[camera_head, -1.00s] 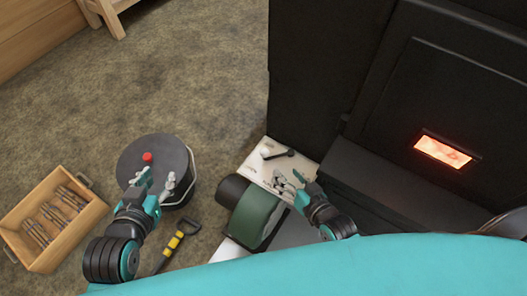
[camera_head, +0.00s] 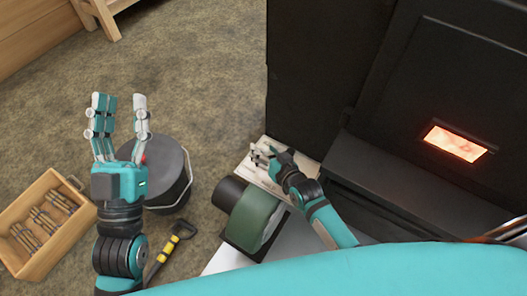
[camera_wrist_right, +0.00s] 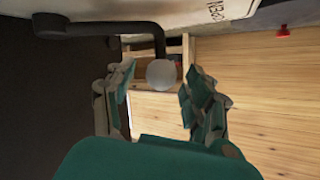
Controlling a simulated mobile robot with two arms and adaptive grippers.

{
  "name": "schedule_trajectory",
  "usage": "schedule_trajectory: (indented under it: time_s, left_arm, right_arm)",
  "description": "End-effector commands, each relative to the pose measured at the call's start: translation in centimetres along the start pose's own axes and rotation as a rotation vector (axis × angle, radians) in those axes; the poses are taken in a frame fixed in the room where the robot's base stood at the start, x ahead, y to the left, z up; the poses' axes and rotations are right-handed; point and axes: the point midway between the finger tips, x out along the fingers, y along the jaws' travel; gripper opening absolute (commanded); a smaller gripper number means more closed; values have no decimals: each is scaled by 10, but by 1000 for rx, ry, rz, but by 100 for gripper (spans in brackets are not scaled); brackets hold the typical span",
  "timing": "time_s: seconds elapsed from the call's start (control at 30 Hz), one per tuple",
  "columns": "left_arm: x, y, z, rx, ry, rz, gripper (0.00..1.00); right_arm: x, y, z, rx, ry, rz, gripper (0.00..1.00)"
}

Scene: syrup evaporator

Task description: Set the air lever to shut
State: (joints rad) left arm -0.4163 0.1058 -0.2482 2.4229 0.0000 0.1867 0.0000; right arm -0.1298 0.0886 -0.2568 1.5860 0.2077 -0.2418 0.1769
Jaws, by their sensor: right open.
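The air lever (camera_wrist_right: 159,45) is a dark bent rod with a round grey knob (camera_wrist_right: 161,73). In the right wrist view it runs along the pale plate (camera_wrist_right: 185,14), then bends down. Lettering that seems to read OPEN is on the plate, right of the lever. My right gripper (camera_wrist_right: 158,84) is open, with the knob between its fingers and gaps on both sides. In the head view my right gripper (camera_head: 262,156) covers the lever on the plate (camera_head: 271,180). My left gripper (camera_head: 121,100) is open and empty, raised above the floor.
A green and black blower (camera_head: 257,218) sits just before the plate. The black stove (camera_head: 380,85) with a glowing window (camera_head: 455,143) stands right. A lidded dark bucket (camera_head: 168,165), a wooden crate (camera_head: 72,232) and a yellow-black handle (camera_head: 168,246) are left.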

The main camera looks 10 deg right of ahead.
Motion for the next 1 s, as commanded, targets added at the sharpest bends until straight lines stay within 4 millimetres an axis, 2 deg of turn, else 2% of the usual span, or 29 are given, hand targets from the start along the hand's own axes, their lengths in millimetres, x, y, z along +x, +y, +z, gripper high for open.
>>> schedule_trajectory:
  time_s: [0.2, 0.47, 0.87, 0.9, 1.0]
  left_arm:
    - [-1, 2, -15, -4, 89, 3, 40]
    - [-1, 2, -16, -4, 95, 4, 40]
    - [-1, 2, -16, -3, 94, 4, 40]
    - [-1, 2, -16, -3, 94, 4, 40]
    - [-1, 2, -16, -3, 93, 3, 40]
  right_arm:
    - [9, 0, 0, 0, -1, 0, 54]
    - [9, 0, 0, 0, -1, 0, 54]
    - [9, 0, 0, 0, -1, 0, 3]
    - [9, 0, 0, 0, -1, 0, 0]
    - [9, 0, 0, 0, -1, 0, 0]
